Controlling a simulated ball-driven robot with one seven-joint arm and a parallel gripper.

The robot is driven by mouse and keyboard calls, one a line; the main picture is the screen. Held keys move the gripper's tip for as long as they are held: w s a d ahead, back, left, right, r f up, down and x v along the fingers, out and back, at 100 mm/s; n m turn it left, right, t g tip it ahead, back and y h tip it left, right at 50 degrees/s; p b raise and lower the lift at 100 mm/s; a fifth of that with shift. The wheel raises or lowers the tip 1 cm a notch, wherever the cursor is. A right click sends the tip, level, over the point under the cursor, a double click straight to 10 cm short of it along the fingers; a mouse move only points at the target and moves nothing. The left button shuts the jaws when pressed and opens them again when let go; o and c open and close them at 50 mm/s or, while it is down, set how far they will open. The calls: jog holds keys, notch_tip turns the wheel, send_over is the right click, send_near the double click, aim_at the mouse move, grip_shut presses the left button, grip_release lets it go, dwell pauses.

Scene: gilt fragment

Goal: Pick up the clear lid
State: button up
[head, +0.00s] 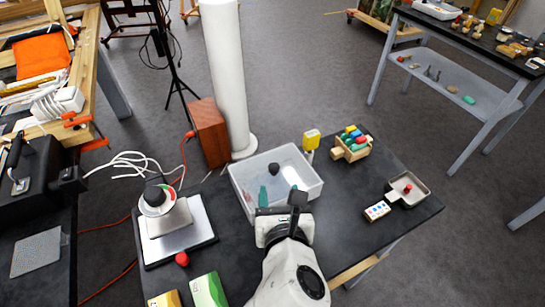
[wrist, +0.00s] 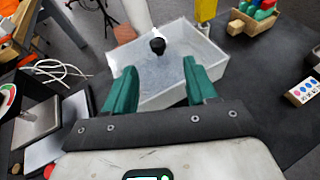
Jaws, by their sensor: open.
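A translucent plastic bin (head: 240,178) stands on the dark table, and it also shows in the wrist view (wrist: 210,45). A black knob (head: 273,169) shows inside the bin's outline; in the wrist view the knob (wrist: 157,46) sits beyond my fingertips. The clear lid's own edge is hard to tell from the bin. My gripper (head: 280,194) is over the near side of the bin. In the wrist view its green fingers (wrist: 158,75) are wide apart with nothing between them. The knob lies ahead, roughly centred between them and apart from both.
A scale with a round dial (head: 157,199) stands left of the bin. A yellow object (head: 311,139) and a wooden tray of coloured blocks (head: 352,146) are at the back right. A metal tray (head: 415,187) and a dotted card (head: 377,210) lie right. A white column (head: 228,75) rises behind the bin.

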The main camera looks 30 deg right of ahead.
aim_at(274, 168)
jog(key=x, duration=0.5)
jog(key=shift+w+d+r, duration=0.1)
jog(key=shift+w+r, duration=0.05)
jog(key=shift+w, duration=0.15)
jog(key=shift+a+f+x, duration=0.1)
jog(key=shift+x, duration=1.45)
jog(key=shift+a+f+x, duration=0.1)
jog(key=shift+x, duration=1.4)
jog(key=c, duration=1)
jog(key=shift+c, duration=0.3)
jog(key=shift+r, duration=0.15)
